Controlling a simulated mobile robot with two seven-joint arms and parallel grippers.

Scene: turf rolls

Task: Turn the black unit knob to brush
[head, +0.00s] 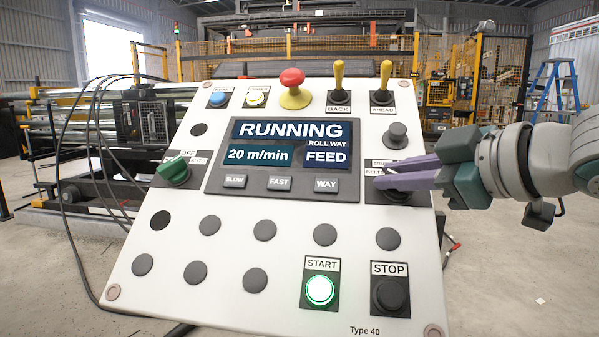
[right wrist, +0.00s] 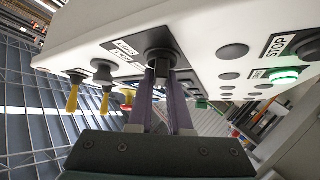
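The black unit knob (head: 399,197) is at the right side of the sloped white control panel (head: 290,215), by a label that is partly covered and reads BELT on its lower line. My right gripper (head: 379,176) comes in from the right, its purple fingers across the knob and hiding most of it. In the right wrist view the knob (right wrist: 158,42) shows at the fingertips (right wrist: 161,78), one finger on each side of its lower part. I cannot tell whether the fingers press on it or which way it points. My left gripper is not in view.
The screen (head: 285,144) reads RUNNING, 20 m/min, ROLL WAY, FEED. A green OFF/AUTO knob (head: 173,171), a red mushroom button (head: 293,80), yellow levers (head: 386,75), a lit START button (head: 320,289) and STOP (head: 391,294) are also on the panel.

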